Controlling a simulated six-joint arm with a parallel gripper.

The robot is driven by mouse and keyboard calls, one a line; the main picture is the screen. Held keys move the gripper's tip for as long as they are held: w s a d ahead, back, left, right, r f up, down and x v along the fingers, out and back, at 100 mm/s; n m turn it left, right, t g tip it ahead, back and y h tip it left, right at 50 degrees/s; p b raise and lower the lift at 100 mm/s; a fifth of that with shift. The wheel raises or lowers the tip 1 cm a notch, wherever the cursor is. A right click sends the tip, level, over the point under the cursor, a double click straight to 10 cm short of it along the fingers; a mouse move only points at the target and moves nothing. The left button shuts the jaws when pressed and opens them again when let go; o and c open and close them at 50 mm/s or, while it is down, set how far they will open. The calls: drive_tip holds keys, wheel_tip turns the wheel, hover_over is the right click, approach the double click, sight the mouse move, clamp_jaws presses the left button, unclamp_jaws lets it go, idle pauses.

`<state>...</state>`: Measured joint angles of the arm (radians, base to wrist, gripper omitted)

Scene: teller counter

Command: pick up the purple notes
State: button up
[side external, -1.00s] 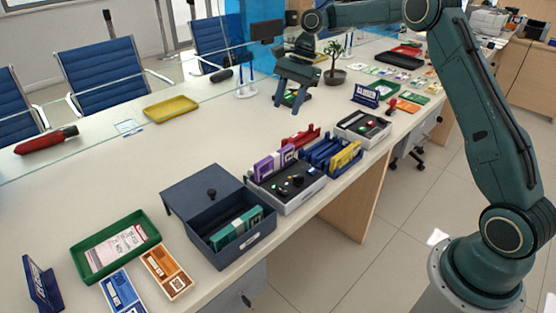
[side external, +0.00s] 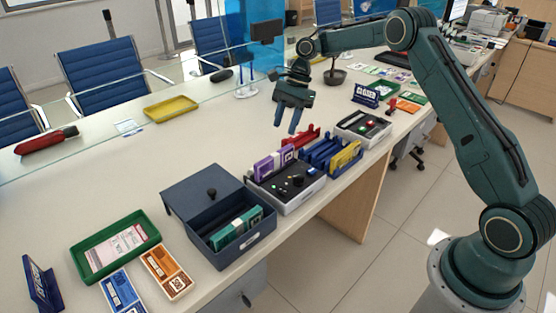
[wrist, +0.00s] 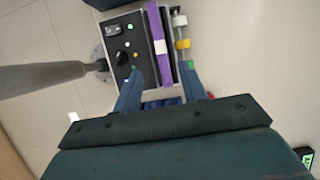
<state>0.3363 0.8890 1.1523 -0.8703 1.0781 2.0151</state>
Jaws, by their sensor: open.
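The purple notes (side external: 268,166) are a bundle with a white band, standing upright at the back left of a grey tray with a black top, on the counter. In the wrist view the purple notes (wrist: 153,22) appear as a narrow upright strip ahead of my fingers, roughly in line with the gap between them. My gripper (side external: 285,128) is open and empty, above the counter and apart from the notes, up and slightly right of them in the side view. In the wrist view its two fingers (wrist: 160,78) are spread apart.
A blue rack (side external: 325,155) with yellow notes (side external: 346,156) and a red holder (side external: 306,138) stand close by the purple notes. A dark open cash box (side external: 190,225) holds green notes (side external: 236,229). A green tray (side external: 78,262) is at front left.

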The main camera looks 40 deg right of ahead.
sight(275, 154)
drive_tip(key=shift+x, duration=3.05)
drive_tip(key=shift+x, duration=2.55)
clamp_jaws()
